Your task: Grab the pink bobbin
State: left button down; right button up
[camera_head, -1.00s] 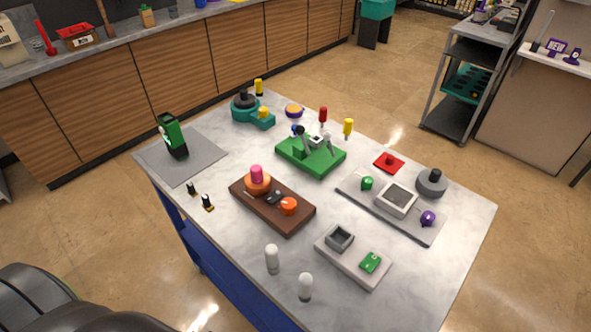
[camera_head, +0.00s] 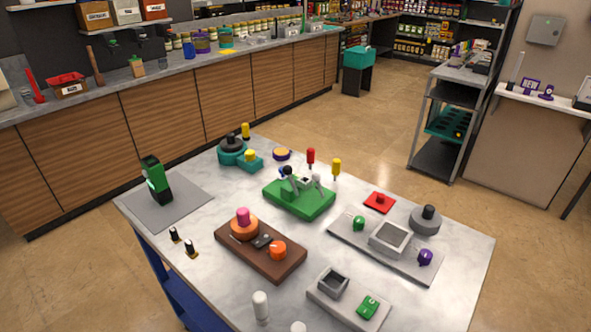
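A pink bobbin (camera_head: 243,216) stands upright on a round orange base (camera_head: 244,229). That base sits at the left end of a brown board (camera_head: 272,261) on the white marbled table (camera_head: 215,299). An orange knob-like part (camera_head: 278,250) is at the board's right end, with small dark parts between. Neither of my grippers shows in the head view.
A green platform (camera_head: 300,199) with grey parts stands behind the board. A grey board (camera_head: 388,248) and a smaller grey tray (camera_head: 345,306) lie to the right. Small black pieces (camera_head: 190,248) and a white peg (camera_head: 261,307) stand near the front edge.

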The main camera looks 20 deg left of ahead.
aim_at(245, 227)
jog(key=k+j+z, duration=0.5)
jog(key=j, duration=0.3)
jog(key=k+j+z, duration=0.45)
jog(key=k+j, duration=0.1)
jog(key=j, duration=0.15)
